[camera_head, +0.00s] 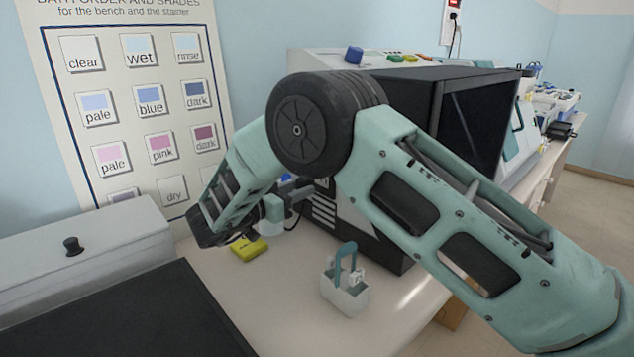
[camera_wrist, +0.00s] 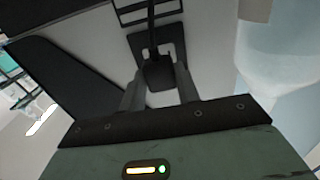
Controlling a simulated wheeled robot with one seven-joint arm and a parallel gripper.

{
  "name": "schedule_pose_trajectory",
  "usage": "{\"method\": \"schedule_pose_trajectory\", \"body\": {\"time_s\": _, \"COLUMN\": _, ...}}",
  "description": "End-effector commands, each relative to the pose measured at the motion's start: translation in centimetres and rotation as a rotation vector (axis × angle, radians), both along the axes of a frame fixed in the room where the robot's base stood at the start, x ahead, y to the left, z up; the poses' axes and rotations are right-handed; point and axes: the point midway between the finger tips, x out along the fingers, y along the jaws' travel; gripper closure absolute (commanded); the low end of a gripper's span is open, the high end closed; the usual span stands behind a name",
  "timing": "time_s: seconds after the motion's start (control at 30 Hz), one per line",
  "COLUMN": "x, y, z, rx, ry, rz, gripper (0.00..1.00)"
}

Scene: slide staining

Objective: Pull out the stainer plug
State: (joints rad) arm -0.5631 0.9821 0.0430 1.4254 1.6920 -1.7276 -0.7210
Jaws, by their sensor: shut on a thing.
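The stainer (camera_head: 420,95) is a large dark box with a light grey side, standing on the bench behind my arm. In the wrist view its light grey panel (camera_wrist: 208,45) carries a black socket plate (camera_wrist: 174,30). The black stainer plug (camera_wrist: 157,76) is at this plate, with a dark cord rising from it. My gripper (camera_wrist: 160,88) is shut on the plug, one finger on each side. I cannot tell whether the plug is still seated. In the head view my arm hides most of the gripper and the plug.
A small white carrier with a teal handle (camera_head: 345,295) stands on the bench below my arm. A yellow block (camera_head: 248,249) lies near my wrist. A grey box with a black knob (camera_head: 90,262) is at the left. A shade chart (camera_head: 135,75) hangs on the wall.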

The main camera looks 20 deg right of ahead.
Motion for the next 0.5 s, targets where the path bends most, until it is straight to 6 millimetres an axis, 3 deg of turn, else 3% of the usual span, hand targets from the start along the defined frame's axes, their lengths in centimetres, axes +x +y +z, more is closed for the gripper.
{"method": "schedule_pose_trajectory", "body": {"time_s": 0.5, "x": -0.7, "y": 1.8, "z": 0.0, "rx": 0.001, "ry": 0.001, "rz": 0.000, "gripper": 1.00}}
